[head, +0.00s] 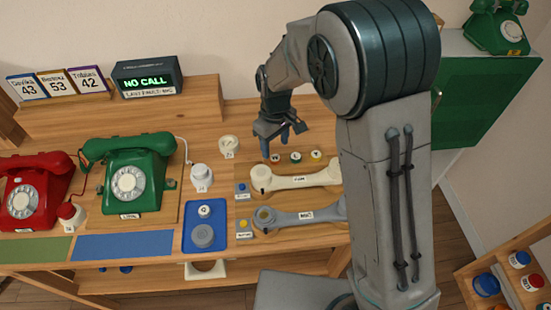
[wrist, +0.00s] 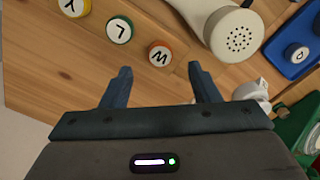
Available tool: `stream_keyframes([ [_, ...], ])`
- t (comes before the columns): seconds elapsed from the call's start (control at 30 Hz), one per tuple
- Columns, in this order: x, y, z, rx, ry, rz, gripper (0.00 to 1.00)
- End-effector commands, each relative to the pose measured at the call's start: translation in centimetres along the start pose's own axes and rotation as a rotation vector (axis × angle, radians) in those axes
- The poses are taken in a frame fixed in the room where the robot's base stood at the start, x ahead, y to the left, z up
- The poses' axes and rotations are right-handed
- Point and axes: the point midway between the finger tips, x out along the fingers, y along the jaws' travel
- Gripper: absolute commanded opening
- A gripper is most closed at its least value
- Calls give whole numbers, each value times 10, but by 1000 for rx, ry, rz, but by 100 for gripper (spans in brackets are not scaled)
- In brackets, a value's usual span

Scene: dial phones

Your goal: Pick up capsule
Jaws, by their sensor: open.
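Three small round capsules lie in a row at the back of the wooden table: an orange-rimmed one marked W (wrist: 160,54), a green-rimmed one marked L (wrist: 119,30) and a yellow-rimmed one marked Y (wrist: 74,6). In the head view the row shows just right of my gripper, with the green one (head: 296,157) in its middle. My gripper (wrist: 160,70) is open and empty. Its fingers straddle the line to the W capsule, which shows just past the tips in the wrist view. In the head view my gripper (head: 275,150) hangs near the left end of the row.
A cream handset (head: 293,179) and a grey handset (head: 300,216) lie in front of the capsules. A blue tray (head: 190,240) holds a white capsule marked Q (head: 204,211) and a grey disc. Green (head: 150,150) and red (head: 22,205) dial phones stand left. A display (head: 147,78) reads "NO CALL".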

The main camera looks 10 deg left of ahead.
Motion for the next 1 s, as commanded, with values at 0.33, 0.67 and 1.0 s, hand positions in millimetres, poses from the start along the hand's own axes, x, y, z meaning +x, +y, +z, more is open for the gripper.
stream_keyframes([
  [0.33,44,-1,0,0,-2,-1,56],
  [0.67,48,-1,0,0,-1,-1,42],
  [1.0,48,0,0,0,-1,-1,11],
])
